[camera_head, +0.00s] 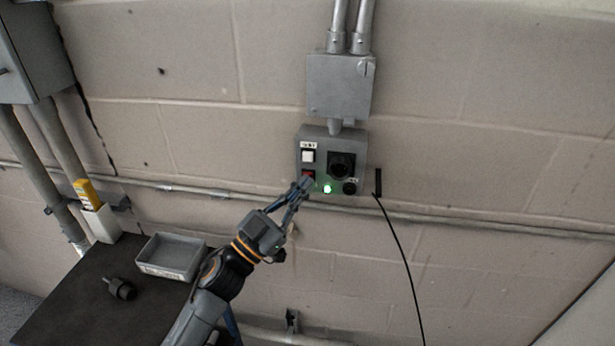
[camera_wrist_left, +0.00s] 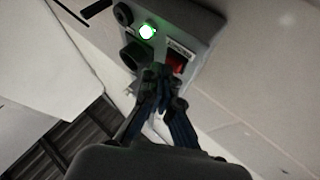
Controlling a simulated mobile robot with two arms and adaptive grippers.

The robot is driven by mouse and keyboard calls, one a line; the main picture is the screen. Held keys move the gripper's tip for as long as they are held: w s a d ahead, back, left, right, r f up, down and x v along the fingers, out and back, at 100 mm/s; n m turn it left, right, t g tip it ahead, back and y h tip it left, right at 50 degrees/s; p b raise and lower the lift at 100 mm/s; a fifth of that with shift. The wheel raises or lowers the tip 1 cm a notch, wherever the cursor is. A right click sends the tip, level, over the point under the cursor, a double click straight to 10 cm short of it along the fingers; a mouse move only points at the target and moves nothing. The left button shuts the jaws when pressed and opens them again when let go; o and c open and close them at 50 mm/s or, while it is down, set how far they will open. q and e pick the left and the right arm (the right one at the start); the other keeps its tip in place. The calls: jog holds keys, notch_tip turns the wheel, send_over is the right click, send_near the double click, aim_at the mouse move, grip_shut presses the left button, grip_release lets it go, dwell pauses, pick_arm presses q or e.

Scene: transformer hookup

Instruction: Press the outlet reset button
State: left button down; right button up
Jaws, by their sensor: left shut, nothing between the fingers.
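A grey outlet box (camera_head: 331,140) is fixed to the block wall. I cannot read which is the reset button. My left gripper (camera_head: 305,183) is shut and empty, its fingertips at the lower left of the box, overlapping the red button's lower edge. In the left wrist view the fingertips (camera_wrist_left: 166,76) are beside the red button (camera_wrist_left: 177,62), partly covering it. I cannot tell whether they touch. The white button is hidden there. My right gripper is out of view.
The box also carries a black socket (camera_head: 341,164), a lit green lamp (camera_head: 327,189) and a black knob (camera_head: 349,188). A black cable (camera_head: 401,255) hangs to the right. A dark table (camera_head: 75,300) at lower left holds a grey tray (camera_head: 171,272) and a black plug (camera_head: 122,289).

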pick_arm(q)
jog(key=shift+s+a, duration=0.1)
jog(key=shift+s, duration=0.5)
jog(key=shift+s+p, duration=0.1)
jog(key=shift+p, duration=0.2)
jog(key=shift+s+a+p, duration=0.15)
jog(key=shift+s+p, duration=0.25)
jog(key=shift+s, duration=0.8)
jog(key=shift+s+a+p, duration=0.1)
jog(key=shift+s+p, duration=0.3)
jog(key=shift+s, duration=0.8)
